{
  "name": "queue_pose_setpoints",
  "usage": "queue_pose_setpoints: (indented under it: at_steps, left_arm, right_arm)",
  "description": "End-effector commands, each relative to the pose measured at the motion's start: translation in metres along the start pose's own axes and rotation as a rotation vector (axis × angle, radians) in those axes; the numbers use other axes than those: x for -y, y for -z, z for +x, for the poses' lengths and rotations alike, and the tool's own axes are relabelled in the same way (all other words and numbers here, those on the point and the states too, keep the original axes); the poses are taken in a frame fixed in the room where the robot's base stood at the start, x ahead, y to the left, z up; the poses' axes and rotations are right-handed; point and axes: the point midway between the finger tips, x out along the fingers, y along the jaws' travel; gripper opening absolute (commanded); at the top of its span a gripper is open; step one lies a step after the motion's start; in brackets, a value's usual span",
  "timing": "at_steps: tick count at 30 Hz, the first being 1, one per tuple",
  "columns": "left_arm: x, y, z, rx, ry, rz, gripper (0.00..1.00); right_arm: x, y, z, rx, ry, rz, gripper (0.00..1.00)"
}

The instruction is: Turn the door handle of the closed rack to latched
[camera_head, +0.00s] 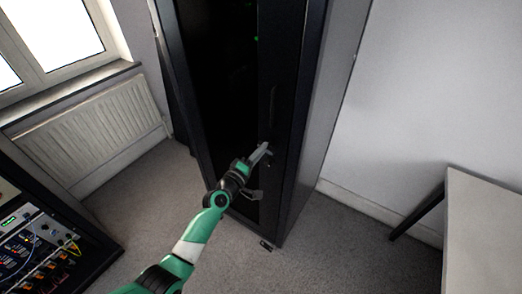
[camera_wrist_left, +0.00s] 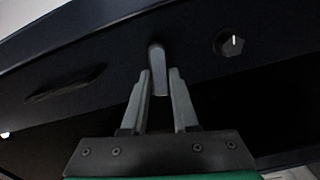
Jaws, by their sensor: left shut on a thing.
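The tall black rack (camera_head: 292,75) stands in the middle of the head view with its door closed. The door handle (camera_wrist_left: 157,72) is a short grey rounded lever on the dark door frame in the left wrist view. My left gripper (camera_wrist_left: 158,82) has its two grey fingers on either side of the lever and is shut on it. In the head view my left gripper (camera_head: 264,152) reaches the door's right edge, and its fingers largely hide the lever. My right gripper is in neither view.
A round knob with a white mark (camera_wrist_left: 229,43) and a long dark pull (camera_wrist_left: 65,84) flank the handle. A radiator (camera_head: 95,125) is under the window at left. An instrument rack (camera_head: 40,245) stands at lower left, a table (camera_head: 485,235) at right. Grey floor is free between.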

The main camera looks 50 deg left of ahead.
Motion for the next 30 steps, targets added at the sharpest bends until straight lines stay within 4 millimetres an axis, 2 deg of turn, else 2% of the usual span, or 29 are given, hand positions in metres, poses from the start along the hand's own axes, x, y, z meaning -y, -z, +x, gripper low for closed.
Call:
queue_pose_setpoints:
  at_steps: [12, 29, 30]
  left_arm:
    - [0.0013, -0.0001, 0.0000, 0.000, 0.000, -0.206, 0.00]
    - [0.0016, -0.0003, 0.0000, 0.000, 0.000, -0.236, 0.00]
    - [0.0016, -0.0003, 0.0000, 0.000, 0.000, -0.236, 0.35]
  right_arm:
    - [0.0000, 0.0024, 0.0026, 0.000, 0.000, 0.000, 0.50]
    - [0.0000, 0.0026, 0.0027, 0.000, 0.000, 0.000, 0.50]
    - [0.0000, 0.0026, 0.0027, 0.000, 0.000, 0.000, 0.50]
